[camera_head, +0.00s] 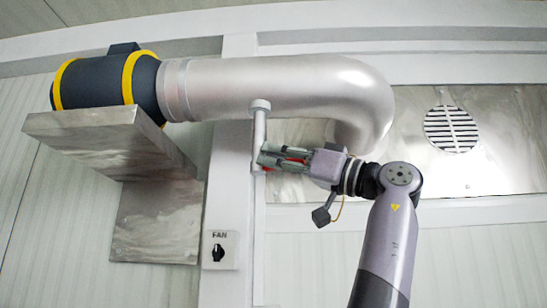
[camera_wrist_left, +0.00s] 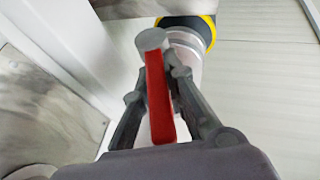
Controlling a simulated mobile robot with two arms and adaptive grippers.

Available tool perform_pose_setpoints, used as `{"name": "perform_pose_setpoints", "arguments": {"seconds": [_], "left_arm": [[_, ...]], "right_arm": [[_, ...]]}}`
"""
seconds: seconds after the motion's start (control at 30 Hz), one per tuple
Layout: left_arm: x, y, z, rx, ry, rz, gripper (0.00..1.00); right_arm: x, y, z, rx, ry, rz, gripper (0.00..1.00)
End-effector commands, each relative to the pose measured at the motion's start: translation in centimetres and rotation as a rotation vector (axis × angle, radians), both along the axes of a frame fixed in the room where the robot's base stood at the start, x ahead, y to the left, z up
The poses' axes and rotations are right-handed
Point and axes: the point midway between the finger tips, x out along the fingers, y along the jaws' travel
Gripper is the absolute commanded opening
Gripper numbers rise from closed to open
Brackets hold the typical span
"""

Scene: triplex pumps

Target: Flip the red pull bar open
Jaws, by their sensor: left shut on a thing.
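The red pull bar (camera_wrist_left: 159,100) runs up the middle of the left wrist view, between the two fingers, and meets a round grey cap (camera_wrist_left: 152,40) at its far end. My left gripper (camera_wrist_left: 158,82) is shut on the bar, one finger on each side. In the head view my left gripper (camera_head: 268,156) reaches leftward to the lower part of a grey upright post (camera_head: 259,128) below the large pipe. Only small bits of red show there around the fingers, which hide most of the bar. My right gripper is in neither view.
A large silver bent pipe (camera_head: 250,83) passes just above the gripper. A dark cylinder with yellow bands (camera_head: 106,83) sits on a metal bracket (camera_head: 110,140) at left. A FAN switch (camera_head: 219,251) is on the white wall post below. A round vent (camera_head: 450,129) is at right.

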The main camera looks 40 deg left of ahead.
Motion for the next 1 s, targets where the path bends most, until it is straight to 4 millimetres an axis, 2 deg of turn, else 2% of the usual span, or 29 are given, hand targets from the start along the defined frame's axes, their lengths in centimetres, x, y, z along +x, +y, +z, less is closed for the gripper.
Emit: {"name": "perform_pose_setpoints", "arguments": {"seconds": [0.4,0.83,0.87,1.0], "left_arm": [[0.01,-0.06,0.35,0.009,0.004,0.159,0.0],[-0.12,0.0,0.26,0.009,0.0,0.175,0.0],[-0.11,0.01,0.26,0.009,0.0,0.175,0.14],[-0.11,0.01,0.18,0.007,0.0,0.175,0.23]], "right_arm": [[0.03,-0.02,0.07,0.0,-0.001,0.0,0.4],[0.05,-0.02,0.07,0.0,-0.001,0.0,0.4],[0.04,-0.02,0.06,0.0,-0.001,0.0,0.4],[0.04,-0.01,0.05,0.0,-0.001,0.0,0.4]]}}
